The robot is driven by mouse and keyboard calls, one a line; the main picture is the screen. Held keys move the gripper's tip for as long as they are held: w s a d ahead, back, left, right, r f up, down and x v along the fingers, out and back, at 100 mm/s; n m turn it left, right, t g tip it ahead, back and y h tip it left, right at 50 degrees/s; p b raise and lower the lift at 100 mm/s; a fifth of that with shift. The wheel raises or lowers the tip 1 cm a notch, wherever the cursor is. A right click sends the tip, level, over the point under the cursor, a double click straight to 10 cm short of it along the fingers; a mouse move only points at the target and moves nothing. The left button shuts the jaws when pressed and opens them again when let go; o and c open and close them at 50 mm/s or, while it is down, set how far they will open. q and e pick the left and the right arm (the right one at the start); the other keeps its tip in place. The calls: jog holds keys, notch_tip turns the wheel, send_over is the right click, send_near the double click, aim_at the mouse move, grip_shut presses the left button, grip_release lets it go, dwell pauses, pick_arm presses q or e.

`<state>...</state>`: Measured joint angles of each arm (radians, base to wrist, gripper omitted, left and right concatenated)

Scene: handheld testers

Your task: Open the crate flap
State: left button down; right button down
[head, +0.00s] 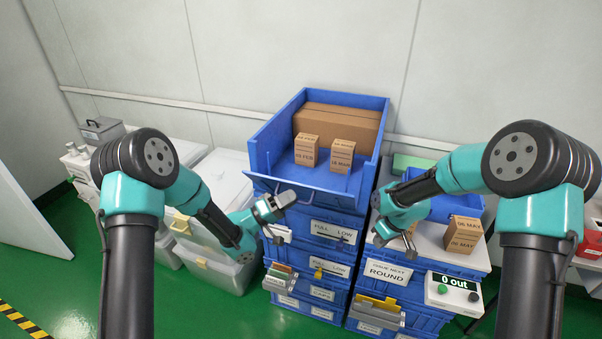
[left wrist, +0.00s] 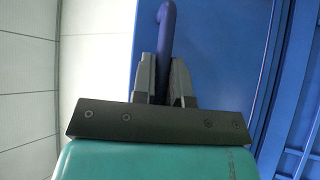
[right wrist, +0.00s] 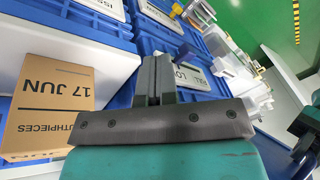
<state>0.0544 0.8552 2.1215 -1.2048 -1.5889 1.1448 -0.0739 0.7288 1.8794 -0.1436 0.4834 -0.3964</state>
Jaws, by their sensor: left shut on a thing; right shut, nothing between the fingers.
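The blue crate (head: 262,140) sits open-topped on the left stack, with a large brown carton and two small dated boxes inside. Its front flap (head: 330,199) lies low at the front, below the small boxes; its exact tilt is hard to tell. My left gripper (head: 284,199) is at the flap's left front part, shut on a thin blue edge or handle. In the left wrist view this blue piece (left wrist: 168,28) rises between the closed fingers. My right gripper (head: 410,246) is shut and empty, low before the right stack; its fingers also show in the right wrist view (right wrist: 155,75).
Small dated boxes (head: 463,234) stand on the right stack's white top, beside a blue bin (head: 437,207). A counter reading "0 out" (head: 455,290) is at its front. Blue labelled crates stand below. Pale bins (head: 215,262) are at left.

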pick_arm(q)
jog(key=shift+r, duration=0.1)
pick_arm(e)
jog(key=w+d+r+n+t, duration=0.1)
jog(key=w+d+r+t, duration=0.1)
jog(key=w+r, duration=0.65)
jog(key=w+d+r+n+t+y, duration=0.1)
jog(key=w+d+r+n, duration=0.15)
jog(key=r, duration=1.15)
jog(key=w+d+r+n+t, duration=0.1)
jog(key=w+d+r+t, duration=0.1)
jog(key=w+r, duration=0.65)
jog(key=s+a+n+g, duration=0.2)
jog(key=s+a+g, duration=0.1)
jog(key=a, duration=1)
jog(key=s+a+n+g, duration=0.2)
jog(key=s+a+g, duration=0.2)
jog(key=a, duration=1)
jog(key=shift+s+a+r+g, duration=0.15)
jog(key=shift+s+r+g, duration=0.1)
jog(key=shift+g, duration=0.45)
